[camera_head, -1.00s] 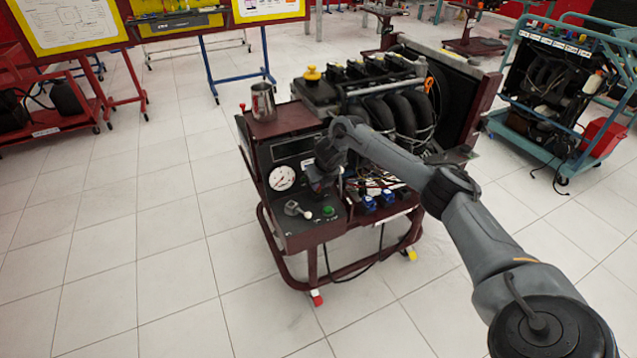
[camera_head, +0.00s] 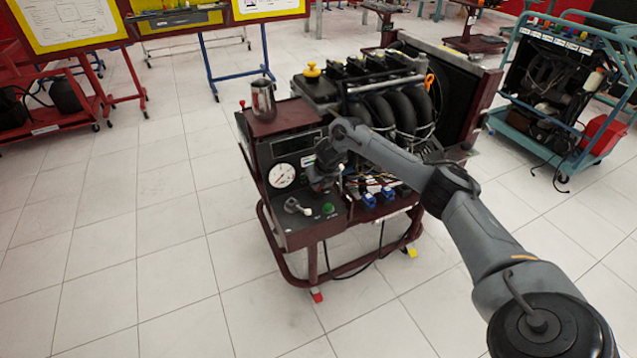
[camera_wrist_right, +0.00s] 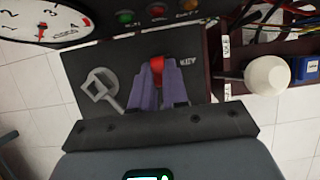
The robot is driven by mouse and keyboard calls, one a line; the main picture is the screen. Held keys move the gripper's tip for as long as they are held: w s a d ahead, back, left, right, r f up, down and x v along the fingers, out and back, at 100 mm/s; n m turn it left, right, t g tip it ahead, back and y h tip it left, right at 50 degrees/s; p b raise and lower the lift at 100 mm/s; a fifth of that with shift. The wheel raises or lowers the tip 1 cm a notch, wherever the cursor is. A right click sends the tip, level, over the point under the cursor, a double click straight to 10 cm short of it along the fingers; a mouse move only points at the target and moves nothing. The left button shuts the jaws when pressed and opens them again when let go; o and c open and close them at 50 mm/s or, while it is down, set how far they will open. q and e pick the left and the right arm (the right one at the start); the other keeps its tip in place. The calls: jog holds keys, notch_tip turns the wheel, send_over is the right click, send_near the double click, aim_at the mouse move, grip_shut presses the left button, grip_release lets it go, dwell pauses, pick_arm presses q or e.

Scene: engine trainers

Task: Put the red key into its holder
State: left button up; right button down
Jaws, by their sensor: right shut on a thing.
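The red key (camera_wrist_right: 157,66) shows in the right wrist view between the purple fingertips of my right gripper (camera_wrist_right: 158,80). The gripper is shut on it. It is over the dark panel (camera_wrist_right: 206,80), close to a "KEY" label (camera_wrist_right: 187,63). The holder's opening is hidden or too dark to make out, so I cannot tell whether the key touches it. In the head view my right gripper (camera_head: 321,180) is at the front of the engine trainer, right of the white gauge (camera_head: 282,175); the key is hidden there. My left gripper is not in view.
A white ball knob (camera_wrist_right: 267,75) and a grey square-ended lever (camera_wrist_right: 100,88) flank the gripper. A green button (camera_head: 327,208), blue connectors (camera_head: 370,200) and loose wires are close by. A metal jug (camera_head: 263,100) stands on the trainer's top. Open tiled floor lies left.

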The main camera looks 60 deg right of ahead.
jog(key=c, duration=0.7)
grip_release()
jog(key=shift+c, duration=0.2)
jog(key=shift+r, duration=0.1)
jog(key=shift+r, duration=0.1)
jog(key=shift+r+p, duration=1.15)
jog(key=shift+p, duration=0.55)
jog(key=shift+r, duration=0.15)
